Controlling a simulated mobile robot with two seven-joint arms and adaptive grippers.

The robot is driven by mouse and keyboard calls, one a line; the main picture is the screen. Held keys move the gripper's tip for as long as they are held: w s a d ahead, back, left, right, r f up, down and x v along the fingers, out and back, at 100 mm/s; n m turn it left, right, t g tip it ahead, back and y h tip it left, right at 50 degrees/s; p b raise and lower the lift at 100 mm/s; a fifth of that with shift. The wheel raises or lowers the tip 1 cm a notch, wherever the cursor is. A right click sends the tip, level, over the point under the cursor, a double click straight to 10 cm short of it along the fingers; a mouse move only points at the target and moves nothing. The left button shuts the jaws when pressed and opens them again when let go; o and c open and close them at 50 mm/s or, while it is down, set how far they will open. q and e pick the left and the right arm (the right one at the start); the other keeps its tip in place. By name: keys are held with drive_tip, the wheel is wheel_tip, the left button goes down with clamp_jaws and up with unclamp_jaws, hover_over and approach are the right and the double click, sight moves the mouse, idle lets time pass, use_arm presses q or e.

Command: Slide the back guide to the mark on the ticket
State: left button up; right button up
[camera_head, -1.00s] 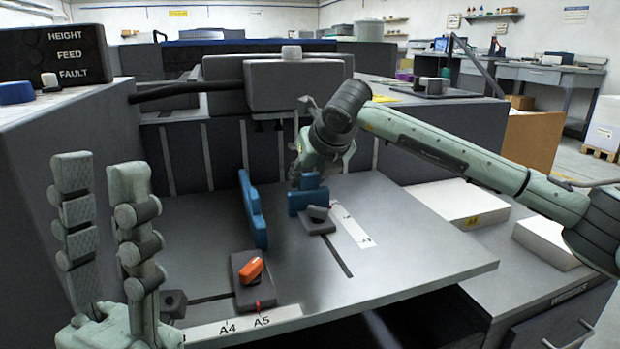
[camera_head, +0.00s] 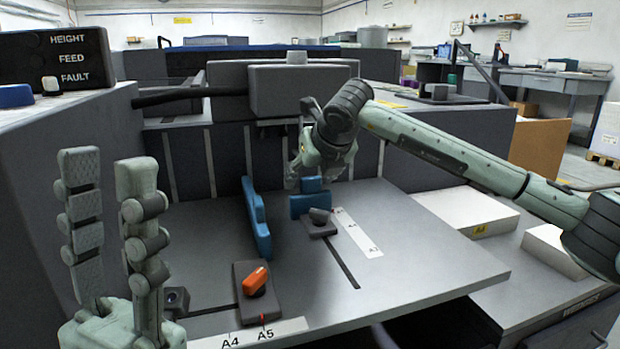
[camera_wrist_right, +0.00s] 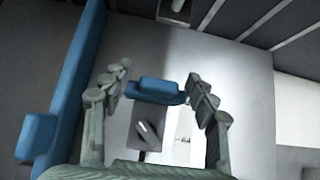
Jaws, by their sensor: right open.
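The back guide is a small blue block (camera_head: 310,204) on a dark base with a grey lever (camera_head: 319,215), at the back of the grey tray. My right gripper (camera_head: 308,180) is open just above and behind it. In the right wrist view, the blue block (camera_wrist_right: 158,91) appears between the spread fingers; contact cannot be judged. The side guide, a long blue plate (camera_head: 257,220), stands to the left, with an orange lever (camera_head: 255,281) on its base. My left gripper (camera_head: 108,175) is open and empty in the left foreground. I cannot make out a ticket.
A white scale strip (camera_head: 357,233) runs beside the back guide's slot. A front strip (camera_head: 250,335) reads A4 and A5, with a red pointer near A5. The grey tray (camera_head: 420,265) is clear to the right. A machine housing (camera_head: 305,88) overhangs the back.

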drive_tip(key=v, duration=1.1)
drive_tip(key=shift+r, duration=0.2)
drive_tip(key=shift+s, duration=0.15)
